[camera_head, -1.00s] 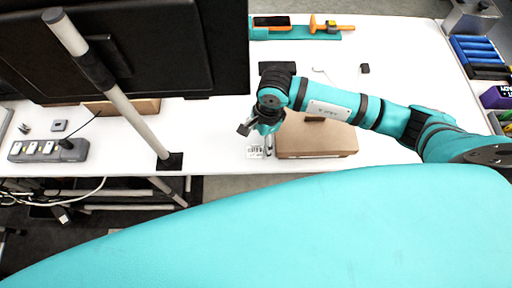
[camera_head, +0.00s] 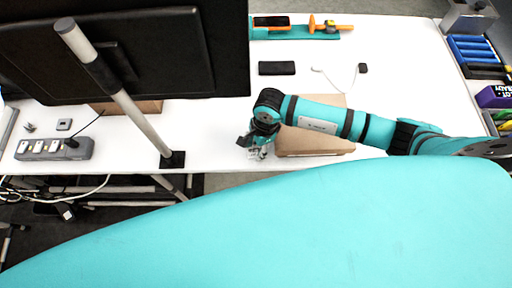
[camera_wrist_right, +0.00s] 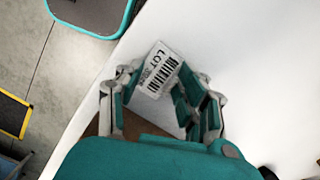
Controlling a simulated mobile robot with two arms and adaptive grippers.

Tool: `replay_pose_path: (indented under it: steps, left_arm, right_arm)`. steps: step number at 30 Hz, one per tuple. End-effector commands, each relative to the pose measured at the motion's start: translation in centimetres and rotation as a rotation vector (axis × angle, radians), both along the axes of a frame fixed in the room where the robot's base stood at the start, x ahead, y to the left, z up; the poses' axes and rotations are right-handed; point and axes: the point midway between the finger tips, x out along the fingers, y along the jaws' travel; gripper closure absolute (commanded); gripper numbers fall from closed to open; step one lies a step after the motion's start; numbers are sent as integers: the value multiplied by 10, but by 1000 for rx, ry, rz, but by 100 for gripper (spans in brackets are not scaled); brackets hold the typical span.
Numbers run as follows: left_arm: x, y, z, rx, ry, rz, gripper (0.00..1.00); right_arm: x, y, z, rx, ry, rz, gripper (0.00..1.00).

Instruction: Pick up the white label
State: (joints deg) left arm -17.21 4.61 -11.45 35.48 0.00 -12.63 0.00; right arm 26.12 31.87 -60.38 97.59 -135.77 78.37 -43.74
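The white label (camera_wrist_right: 158,68), printed with a barcode and "LOT", lies at the table's front edge, left of the brown carton. In the right wrist view it sits between the fingertips of my right gripper (camera_wrist_right: 166,76). The fingers are apart, one on each side of the label, and I see no clear grip on it. In the head view my right gripper (camera_head: 260,146) points down over the label's spot and mostly hides it. My left gripper is not in view.
The brown carton (camera_head: 310,142) stands right beside my right gripper, under my forearm. A monitor (camera_head: 130,50) and its grey pole fill the left. A power strip (camera_head: 54,149) lies at the far left. A black block (camera_head: 277,68) and a tool tray are behind. The table's middle is clear.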

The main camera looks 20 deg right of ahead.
Motion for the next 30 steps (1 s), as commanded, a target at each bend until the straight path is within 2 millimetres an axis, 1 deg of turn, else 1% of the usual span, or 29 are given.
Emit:
replay_pose_path:
  steps: [1,6,7,23,26,30]
  left_arm:
    - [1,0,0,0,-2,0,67]
    - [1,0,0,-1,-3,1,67]
    - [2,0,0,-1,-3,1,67]
    - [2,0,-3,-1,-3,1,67]
    - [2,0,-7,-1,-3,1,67]
    - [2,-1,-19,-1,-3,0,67]
  right_arm:
    - [0,0,0,-1,1,0,75]
    - [-1,-1,-1,-1,2,0,97]
    - [-1,-1,-1,-2,2,0,100]
    - [0,0,2,-1,0,0,100]
    - [1,-1,8,-2,-2,0,100]
    - [2,0,25,1,-5,1,100]
